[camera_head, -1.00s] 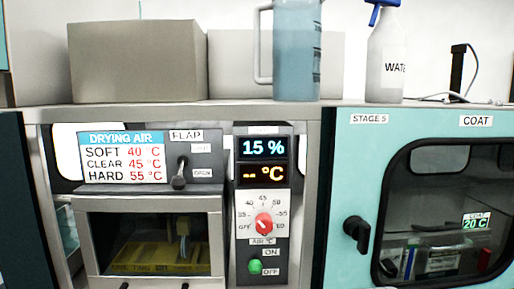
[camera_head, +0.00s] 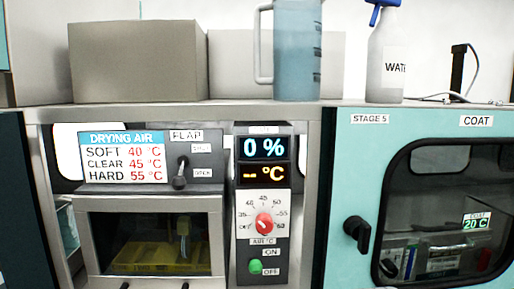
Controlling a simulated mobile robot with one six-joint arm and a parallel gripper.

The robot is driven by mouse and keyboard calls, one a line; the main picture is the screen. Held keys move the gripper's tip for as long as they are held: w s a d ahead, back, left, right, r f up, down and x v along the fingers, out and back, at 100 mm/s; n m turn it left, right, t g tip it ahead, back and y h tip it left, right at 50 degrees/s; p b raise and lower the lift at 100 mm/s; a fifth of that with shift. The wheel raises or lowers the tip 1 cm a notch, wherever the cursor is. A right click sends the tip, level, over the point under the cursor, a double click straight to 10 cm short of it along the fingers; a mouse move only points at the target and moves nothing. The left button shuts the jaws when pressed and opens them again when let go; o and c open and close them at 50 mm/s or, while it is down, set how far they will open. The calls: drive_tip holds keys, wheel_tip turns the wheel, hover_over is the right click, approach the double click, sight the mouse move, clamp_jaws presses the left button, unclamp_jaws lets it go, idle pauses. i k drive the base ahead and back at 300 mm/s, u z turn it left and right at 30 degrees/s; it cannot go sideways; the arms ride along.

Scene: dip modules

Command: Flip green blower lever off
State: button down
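The green blower lever (camera_head: 255,267) is on the lower part of the grey control panel (camera_head: 241,215), left of the ON label (camera_head: 271,252) and the OFF label (camera_head: 271,272). Its tip is nearer the height of OFF, but the small view does not settle its position. The display (camera_head: 264,147) above reads 0 % in blue, and the display (camera_head: 264,174) under it shows dashes and °C in orange. My gripper is not in view.
A red dial (camera_head: 264,224) sits above the lever. The black flap lever (camera_head: 180,173) is to the left, above a windowed chamber with a yellow tray (camera_head: 150,258). The teal COAT door (camera_head: 345,150) with a black handle (camera_head: 357,233) is to the right. Nothing blocks the panel's front.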

sight(255, 266)
drive_tip(key=z, duration=0.6)
drive_tip(key=k, duration=1.25)
drive_tip(key=u, duration=0.6)
drive_tip(key=i, duration=1)
drive_tip(key=u, duration=0.05)
